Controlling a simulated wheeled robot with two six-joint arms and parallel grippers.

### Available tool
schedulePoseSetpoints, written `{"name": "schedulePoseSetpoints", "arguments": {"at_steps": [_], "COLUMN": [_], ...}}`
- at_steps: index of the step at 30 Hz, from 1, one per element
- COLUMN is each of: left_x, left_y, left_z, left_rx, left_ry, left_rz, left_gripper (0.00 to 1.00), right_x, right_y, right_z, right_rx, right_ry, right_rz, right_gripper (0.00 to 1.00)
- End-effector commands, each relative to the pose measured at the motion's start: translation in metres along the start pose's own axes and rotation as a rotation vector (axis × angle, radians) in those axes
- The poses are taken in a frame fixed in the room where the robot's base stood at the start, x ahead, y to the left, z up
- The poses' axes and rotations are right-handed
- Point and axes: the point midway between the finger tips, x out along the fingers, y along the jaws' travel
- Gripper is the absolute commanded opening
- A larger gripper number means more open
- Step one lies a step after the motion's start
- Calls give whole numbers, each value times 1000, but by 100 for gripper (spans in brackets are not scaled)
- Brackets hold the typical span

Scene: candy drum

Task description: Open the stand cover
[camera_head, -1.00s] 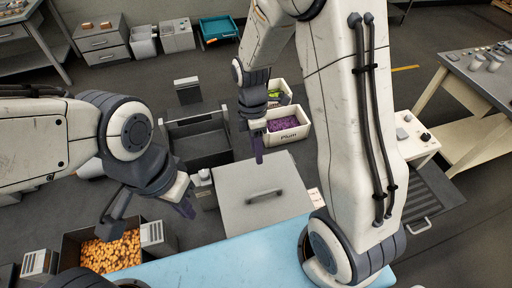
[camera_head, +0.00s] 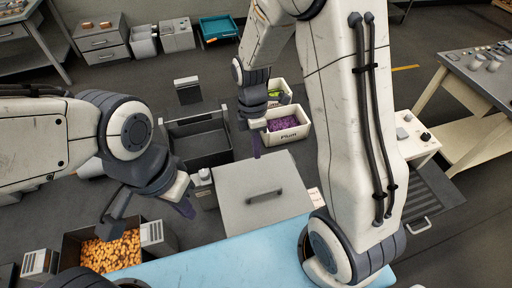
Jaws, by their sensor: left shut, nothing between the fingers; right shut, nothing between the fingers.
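My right gripper (camera_head: 256,150) is shut and empty, pointing down above the lid's far edge, apart from the handle. My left gripper (camera_head: 187,209) is shut and empty, to the left of the lid. What lies under the lid is hidden.
A bin of orange candies (camera_head: 110,252) stands at the lower left. An open dark bin (camera_head: 203,147) is behind the lid. A white Plum box (camera_head: 288,135) holds purple candy. A blue surface (camera_head: 240,256) runs along the front.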

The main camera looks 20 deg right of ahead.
Motion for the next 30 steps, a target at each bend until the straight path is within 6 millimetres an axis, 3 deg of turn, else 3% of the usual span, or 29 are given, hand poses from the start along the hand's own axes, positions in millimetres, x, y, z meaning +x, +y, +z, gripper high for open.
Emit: {"name": "schedulePoseSetpoints", "arguments": {"at_steps": [19,23,30], "left_x": [0,0,0], "left_y": [0,0,0], "left_z": [0,0,0], "left_rx": [0,0,0], "left_ry": [0,0,0], "left_rz": [0,0,0], "left_gripper": [0,0,0], "right_x": [0,0,0], "right_y": [0,0,0], "right_z": [0,0,0], "right_rx": [0,0,0], "right_ry": [0,0,0], "right_rz": [0,0,0], "right_gripper": [0,47,47]}}
